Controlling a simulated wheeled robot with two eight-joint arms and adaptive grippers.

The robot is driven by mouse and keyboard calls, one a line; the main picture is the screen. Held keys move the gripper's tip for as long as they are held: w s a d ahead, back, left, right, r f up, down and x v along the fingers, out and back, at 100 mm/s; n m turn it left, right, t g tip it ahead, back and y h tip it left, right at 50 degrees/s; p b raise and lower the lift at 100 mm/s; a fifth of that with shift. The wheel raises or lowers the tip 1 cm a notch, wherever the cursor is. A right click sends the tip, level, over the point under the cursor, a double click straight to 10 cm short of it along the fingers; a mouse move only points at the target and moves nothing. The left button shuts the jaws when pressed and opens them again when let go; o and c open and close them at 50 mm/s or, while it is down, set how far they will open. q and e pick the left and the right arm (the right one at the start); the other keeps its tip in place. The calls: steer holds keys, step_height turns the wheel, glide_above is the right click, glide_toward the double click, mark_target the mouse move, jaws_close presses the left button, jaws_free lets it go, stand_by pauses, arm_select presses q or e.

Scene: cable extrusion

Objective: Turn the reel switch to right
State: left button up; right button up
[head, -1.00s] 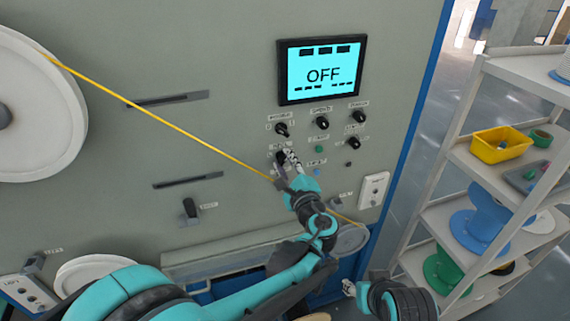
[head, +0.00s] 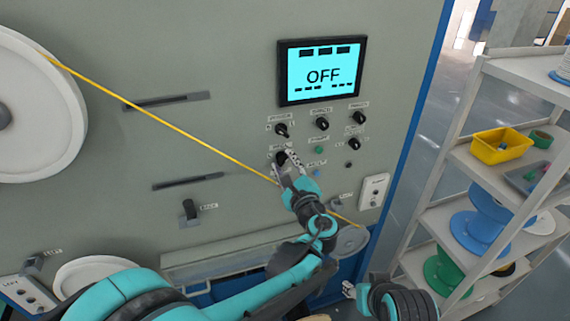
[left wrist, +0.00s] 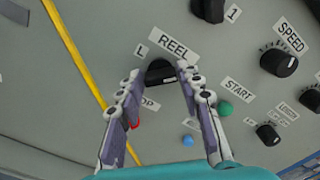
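The black reel switch (left wrist: 160,75) sits under the REEL label (left wrist: 173,46) in the left wrist view. My left gripper (left wrist: 159,72) is open, with one fingertip on each side of the switch; I cannot tell whether either finger touches it. In the head view the switch (head: 281,157) is partly covered by my left gripper (head: 287,165). My right gripper (head: 362,285) is low in the head view, away from the panel controls, and its fingers are too unclear to read.
A yellow cable (head: 180,131) runs diagonally from the white reel (head: 40,110) past my left gripper. Other knobs, including the speed knob (left wrist: 279,62), and a green start button (left wrist: 224,108) are close by. The screen (head: 322,72) reads OFF. A shelf (head: 475,165) stands at right.

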arm_select(q)
steer(key=shift+o, duration=0.9)
steer(key=v, duration=0.7)
steer(key=shift+s, duration=0.2)
